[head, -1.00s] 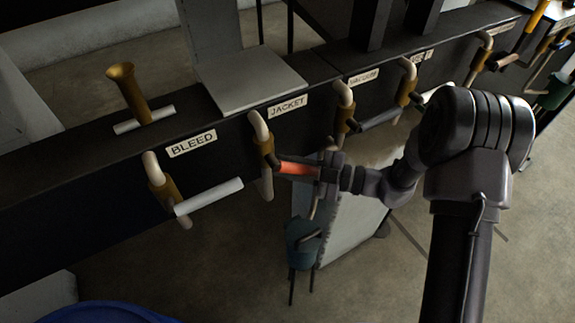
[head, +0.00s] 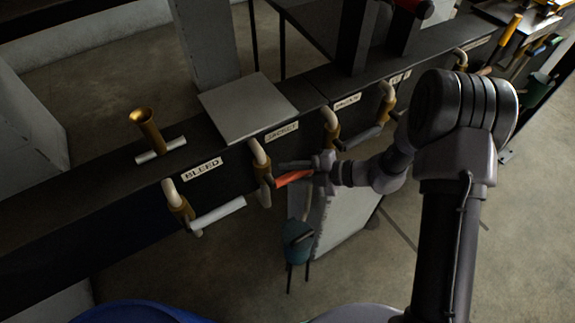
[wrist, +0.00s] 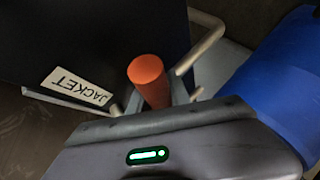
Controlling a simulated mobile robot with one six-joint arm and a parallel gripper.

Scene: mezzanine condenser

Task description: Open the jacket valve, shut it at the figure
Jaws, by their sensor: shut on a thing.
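The jacket valve (head: 262,167) has a bronze body on a pale bent pipe, below the JACKET label (head: 281,131). Its orange-red lever handle (head: 293,178) points right in the head view. My gripper (head: 300,171) reaches in from the right and is shut on this handle. In the wrist view the round end of the orange handle (wrist: 146,72) rises between my fingers, and the JACKET label (wrist: 77,88) lies to its left. The grip contact is partly hidden. I see no readable figure on a gauge or display.
The bleed valve's white handle (head: 217,214) is to the left. Another valve (head: 332,128) with a dark handle is close on the right. A flat grey plate (head: 248,107) and a brass funnel (head: 147,128) sit above the beam. A teal container (head: 298,242) stands below.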

